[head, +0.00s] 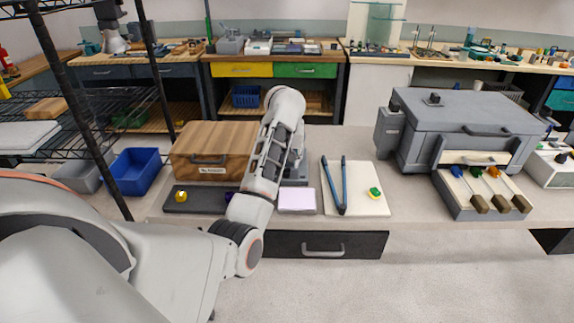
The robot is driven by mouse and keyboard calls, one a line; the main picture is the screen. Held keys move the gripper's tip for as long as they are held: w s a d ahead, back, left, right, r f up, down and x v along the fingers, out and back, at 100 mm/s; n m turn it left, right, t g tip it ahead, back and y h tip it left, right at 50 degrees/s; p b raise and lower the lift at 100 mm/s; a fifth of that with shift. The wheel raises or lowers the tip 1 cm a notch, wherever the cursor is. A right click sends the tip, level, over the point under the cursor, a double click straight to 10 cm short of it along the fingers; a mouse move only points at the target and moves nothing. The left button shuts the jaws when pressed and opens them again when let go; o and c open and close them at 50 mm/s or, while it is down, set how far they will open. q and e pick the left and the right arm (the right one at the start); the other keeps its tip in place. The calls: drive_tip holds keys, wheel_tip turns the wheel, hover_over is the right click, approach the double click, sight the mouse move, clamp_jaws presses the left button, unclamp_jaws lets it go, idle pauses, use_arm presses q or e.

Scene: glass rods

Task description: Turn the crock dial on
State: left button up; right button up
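My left arm comes in from the left, bends up and then folds down over the bench. My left gripper (297,148) is at its end, mostly hidden by the arm, so its fingers cannot be made out. A grey object (294,182) stands on the bench below and behind it, largely covered by my arm. I cannot tell whether this is the crock, and no dial shows on it. A large grey lidded box (465,122) with a front handle stands at the right. A white box with small knobs (551,168) is at the right edge. My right gripper is not in view.
A wooden box (212,140) and a dark tray with a yellow item (187,199) are left of my arm. A white board (374,207) holds blue-handled tools (343,185). Coloured-tip tools lie in a grey rack (462,210). A wire shelf stands left.

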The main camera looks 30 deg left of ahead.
sight(285, 168)
use_arm(q)
drive_tip(key=shift+x, duration=1.9)
clamp_jaws()
drive_tip(key=shift+m, duration=0.3)
drive_tip(key=m, duration=0.1)
drive_tip(key=m+h, duration=0.1)
drive_tip(key=m, duration=0.1)
drive_tip(key=shift+a+r+m+t+h, duration=0.1)
drive_tip(key=shift+a+m+t+h, duration=0.05)
drive_tip(key=shift+m+t+h, duration=0.15)
drive_tip(key=m, duration=0.1)
drive_tip(key=m+h, duration=0.1)
drive_tip(key=m, duration=0.2)
drive_tip(key=shift+a+m+h, duration=0.25)
drive_tip(key=shift+m+h, duration=0.05)
drive_tip(key=shift+h, duration=0.1)
drive_tip(key=m+g+h, duration=0.1)
drive_tip(key=m, duration=0.3)
drive_tip(key=shift+a, duration=0.2)
drive_tip(key=m+h, duration=0.1)
drive_tip(key=m, duration=0.1)
drive_tip(key=m+g+h, duration=0.1)
drive_tip(key=m, duration=0.2)
drive_tip(key=shift+w+a, duration=0.1)
drive_tip(key=shift+w, duration=0.1)
